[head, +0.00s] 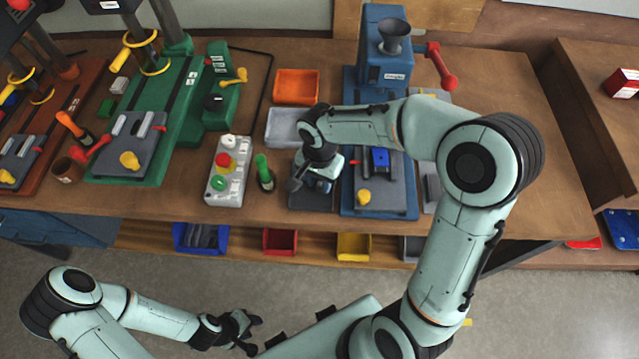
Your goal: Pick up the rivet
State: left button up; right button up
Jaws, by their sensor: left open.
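I cannot make out a rivet; it is too small or hidden. A grey tray (284,130) stands on the bench, partly behind my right wrist. My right gripper (314,186) points down over a dark pad (312,201) beside the blue press (383,50). Its fingertips are too small and too covered to show whether they are apart or hold anything. My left gripper (250,334) is open and empty, low in front of the bench, over the floor.
An orange tray (296,87) lies behind the grey one. A button box (230,172) and a green-handled tool (264,175) stand left of my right gripper. A green press (180,100) is further left. Blue, red and yellow bins (353,246) sit below the bench edge.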

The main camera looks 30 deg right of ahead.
jog(key=shift+f, duration=0.1)
grip_shut()
pick_arm(q)
jog(key=w+r+p, duration=0.2)
jog(key=r, duration=0.1)
jog(key=shift+w, duration=0.4)
pick_arm(e)
notch_tip(320, 180, up, 20)
pick_arm(q)
jog(key=shift+f, duration=0.1)
